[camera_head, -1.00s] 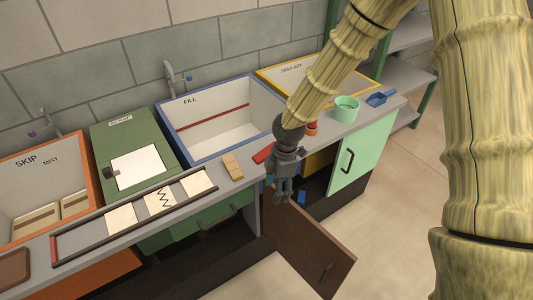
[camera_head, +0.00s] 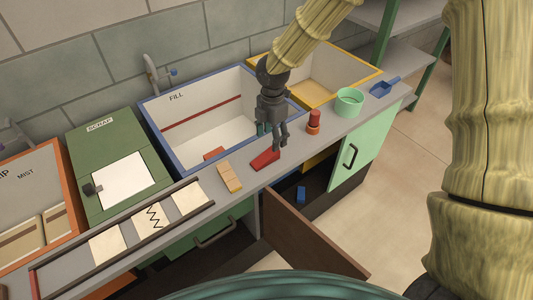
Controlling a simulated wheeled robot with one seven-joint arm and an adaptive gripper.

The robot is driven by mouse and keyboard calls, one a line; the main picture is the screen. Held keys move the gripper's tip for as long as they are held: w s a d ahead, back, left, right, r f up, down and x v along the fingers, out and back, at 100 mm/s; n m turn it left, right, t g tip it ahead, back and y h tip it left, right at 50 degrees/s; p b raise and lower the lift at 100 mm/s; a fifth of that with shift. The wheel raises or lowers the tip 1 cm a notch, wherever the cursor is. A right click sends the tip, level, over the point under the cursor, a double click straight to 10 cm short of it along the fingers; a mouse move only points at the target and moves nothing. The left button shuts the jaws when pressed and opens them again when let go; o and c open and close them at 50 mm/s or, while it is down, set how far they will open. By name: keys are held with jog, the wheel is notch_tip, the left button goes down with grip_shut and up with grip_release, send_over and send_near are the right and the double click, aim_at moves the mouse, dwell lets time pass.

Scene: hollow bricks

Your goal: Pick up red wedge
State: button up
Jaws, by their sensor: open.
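The red wedge (camera_head: 265,160) lies on the grey counter near its front edge, in front of the blue-rimmed FILL basin. My gripper (camera_head: 279,146) points down just to the right of the wedge and above it. Its dark fingers are open, with nothing seen between them. I cannot tell how high the fingertips are over the counter.
A tan block (camera_head: 229,177) lies left of the wedge. A red and orange piece (camera_head: 314,121) stands to the right, with a green cup (camera_head: 348,102) and a blue scoop (camera_head: 384,87) beyond. A brown cupboard door (camera_head: 310,240) hangs open below.

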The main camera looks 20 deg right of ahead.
aim_at(271, 152)
notch_tip(271, 152, down, 4)
jog(key=shift+w+a+r, duration=0.1)
jog(key=shift+r, duration=0.05)
jog(key=shift+p, duration=0.3)
jog(key=shift+w+d+f+p, duration=0.1)
jog(key=shift+w+f+p, duration=0.2)
jog(key=shift+f, duration=0.75)
jog(key=shift+w+d+f+p, duration=0.1)
jog(key=shift+f+p, duration=0.3)
jog(key=shift+f, duration=1.25)
jog(key=c, duration=1.2)
jog(key=shift+r, duration=0.15)
jog(key=shift+c, duration=0.2)
